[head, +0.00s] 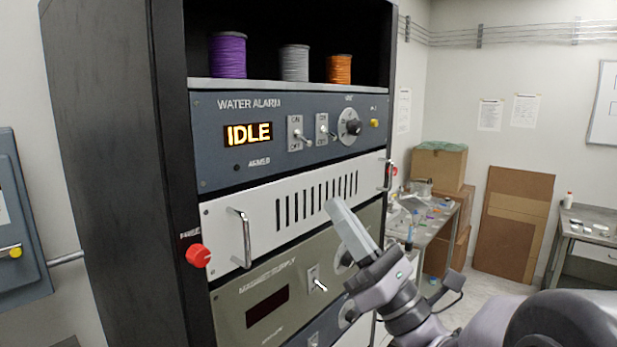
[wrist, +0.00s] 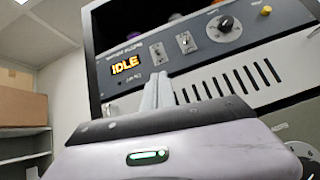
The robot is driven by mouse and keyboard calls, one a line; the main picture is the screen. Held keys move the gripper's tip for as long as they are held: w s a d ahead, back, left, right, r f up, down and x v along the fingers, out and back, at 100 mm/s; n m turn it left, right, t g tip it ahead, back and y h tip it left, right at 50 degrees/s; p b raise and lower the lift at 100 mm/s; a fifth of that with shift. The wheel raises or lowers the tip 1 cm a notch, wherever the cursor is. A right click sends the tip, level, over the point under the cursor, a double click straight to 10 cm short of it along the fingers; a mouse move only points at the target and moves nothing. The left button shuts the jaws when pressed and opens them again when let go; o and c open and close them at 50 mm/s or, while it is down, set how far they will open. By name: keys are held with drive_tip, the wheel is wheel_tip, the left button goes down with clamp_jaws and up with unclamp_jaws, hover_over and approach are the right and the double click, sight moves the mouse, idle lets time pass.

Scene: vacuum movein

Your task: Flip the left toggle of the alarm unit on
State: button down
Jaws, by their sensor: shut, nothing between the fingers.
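The alarm unit (head: 260,170) is a blue-grey rack panel marked WATER ALARM, with a lit orange IDLE display (head: 248,133). Its left toggle (head: 300,135) sits right of the display, with ON above and OFF below; its lever slants down toward OFF. The right toggle (head: 324,130) is beside it, its lever also slanting down. In the wrist view the left toggle (wrist: 159,54) is above the fingertips. My gripper (head: 333,204) is shut and empty, in front of the panels below the alarm unit and apart from the toggles. It also shows in the wrist view (wrist: 159,84).
A knob (head: 352,127) and yellow button (head: 375,123) are right of the toggles. Below are a slotted white panel with handles (head: 240,238), a red knob (head: 198,255) and the magnet supply (head: 255,285). Spools (head: 228,55) stand above. A cluttered table (head: 430,220) is behind right.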

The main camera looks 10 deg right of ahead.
drive_tip(key=p, duration=0.4)
approach(296, 141)
drive_tip(key=x, duration=0.5)
drive_tip(key=shift+w+a, duration=0.1)
drive_tip(key=shift+a, duration=0.1)
drive_tip(key=shift+d+r, duration=0.1)
